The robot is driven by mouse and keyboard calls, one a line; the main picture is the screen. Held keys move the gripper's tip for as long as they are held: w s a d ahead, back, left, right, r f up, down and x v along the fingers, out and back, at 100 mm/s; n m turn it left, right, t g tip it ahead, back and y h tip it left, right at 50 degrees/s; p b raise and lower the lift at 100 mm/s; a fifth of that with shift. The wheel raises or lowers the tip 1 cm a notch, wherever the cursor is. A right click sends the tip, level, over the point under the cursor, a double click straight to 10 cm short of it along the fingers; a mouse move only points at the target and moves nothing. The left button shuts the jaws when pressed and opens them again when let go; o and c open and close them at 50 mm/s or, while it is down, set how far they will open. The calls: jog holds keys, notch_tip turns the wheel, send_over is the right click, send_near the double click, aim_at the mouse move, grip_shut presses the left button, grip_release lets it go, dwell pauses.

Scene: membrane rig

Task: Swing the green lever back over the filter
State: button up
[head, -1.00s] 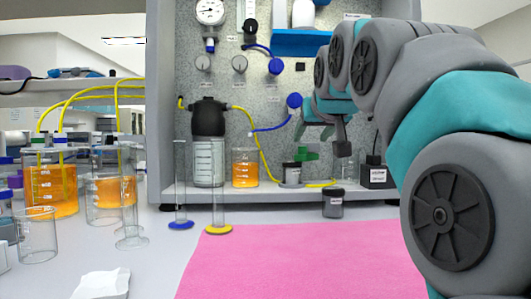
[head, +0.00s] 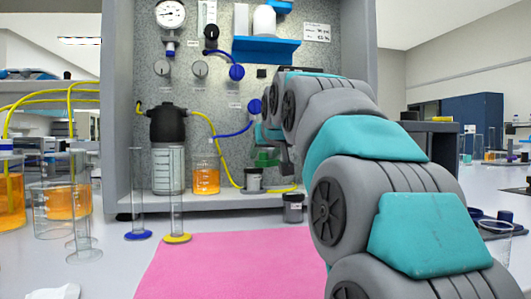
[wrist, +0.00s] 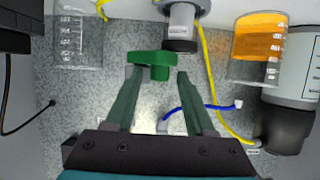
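The green lever (head: 266,156) stands at the top of a small grey filter holder (head: 253,178) on the rig's shelf. In the wrist view the lever (wrist: 150,60) lies just at the fingertips of my gripper (wrist: 158,76), with its left end close to the left finger. I cannot tell whether they touch. The gripper is open, with a clear gap between its two fingers. The filter holder (wrist: 181,28) shows beyond the lever, slightly right. In the head view my arm mostly hides the gripper.
A yellow tube (head: 228,160) and a blue tube (head: 233,132) run close by. A beaker of orange liquid (head: 206,178) and a dark-capped bottle (head: 168,150) stand left on the shelf. A small dark-lidded jar (head: 293,208) stands in front, by the pink mat (head: 225,255).

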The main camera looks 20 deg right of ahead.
grip_shut()
dwell(0.4)
jog(key=shift+w+a+m+g+h, duration=0.2)
jog(key=shift+m+h, duration=0.35)
jog(key=shift+h, duration=0.05)
jog(key=shift+w+a+m+g+h, duration=0.15)
jog(key=shift+w+m+g+h, duration=0.05)
jog(key=shift+m+h, duration=0.35)
jog(key=shift+w+a+m+g+h, duration=0.2)
jog(key=shift+m+h, duration=0.3)
jog(key=shift+h, duration=0.15)
jog(key=shift+o, duration=0.7)
grip_release()
jog(key=shift+s, duration=0.1)
jog(key=v, duration=0.7)
jog(key=shift+s+a+r, duration=0.2)
jog(key=shift+s, duration=0.05)
